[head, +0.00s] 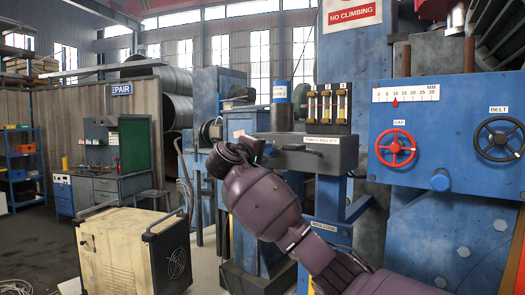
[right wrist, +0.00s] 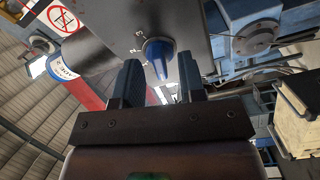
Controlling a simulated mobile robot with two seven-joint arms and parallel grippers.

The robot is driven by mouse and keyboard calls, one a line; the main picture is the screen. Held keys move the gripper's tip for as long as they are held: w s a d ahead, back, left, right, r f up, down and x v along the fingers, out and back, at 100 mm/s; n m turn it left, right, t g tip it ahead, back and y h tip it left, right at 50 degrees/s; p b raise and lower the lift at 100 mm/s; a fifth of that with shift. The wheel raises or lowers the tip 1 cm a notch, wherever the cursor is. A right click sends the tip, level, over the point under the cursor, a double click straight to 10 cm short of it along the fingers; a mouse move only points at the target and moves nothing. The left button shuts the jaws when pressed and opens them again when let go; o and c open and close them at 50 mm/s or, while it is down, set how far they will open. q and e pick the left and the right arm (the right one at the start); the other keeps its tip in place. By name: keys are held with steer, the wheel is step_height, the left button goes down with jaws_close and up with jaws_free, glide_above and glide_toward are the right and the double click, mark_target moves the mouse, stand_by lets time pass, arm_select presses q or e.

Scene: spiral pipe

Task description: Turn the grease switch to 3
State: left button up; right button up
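My left gripper is out of view.
A dark cylinder with a blue label (head: 280,92) and several sight glasses (head: 327,104) stand on the box. A red handwheel (head: 396,148) and a black one (head: 499,139) are on the blue panel at right. A cream cabinet (head: 130,250) stands at lower left.

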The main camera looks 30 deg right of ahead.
jaws_close()
steer(key=shift+f, duration=0.1)
stand_by(0.3)
